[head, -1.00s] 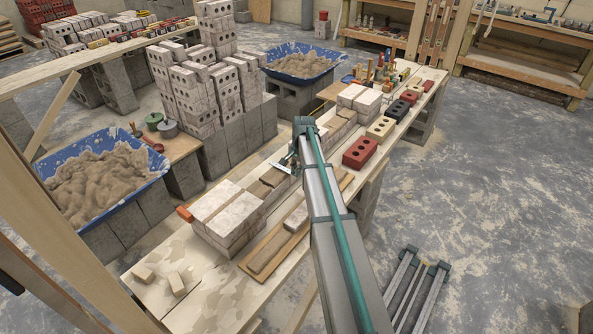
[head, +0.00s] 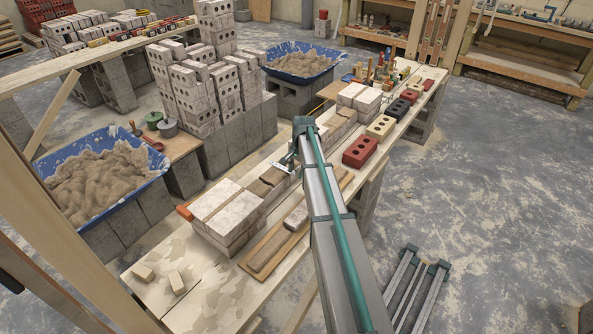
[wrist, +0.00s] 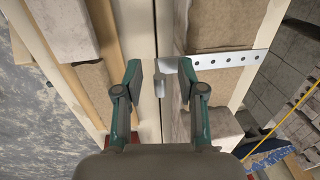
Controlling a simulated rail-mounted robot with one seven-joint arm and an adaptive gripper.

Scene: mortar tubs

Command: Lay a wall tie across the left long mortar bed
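The wall tie (wrist: 228,62) is a flat light metal strip with a row of holes. In the wrist view it lies across a brown mortar bed (wrist: 220,95) on the right, with its near end beside my right finger. It shows as a small pale strip in the head view (head: 283,168), over the mortar on the block row. My gripper (wrist: 160,82) has its two fingers spread apart, over the gap beside that bed. A small grey piece stands between the fingers; I cannot tell whether it belongs to the tie. My arm hides part of the bench in the head view.
Pale bricks (head: 228,215) are stacked left of the tie on the bench. Red and cream bricks (head: 360,151) line the bench's right edge. Mortar tubs (head: 105,180) stand behind.

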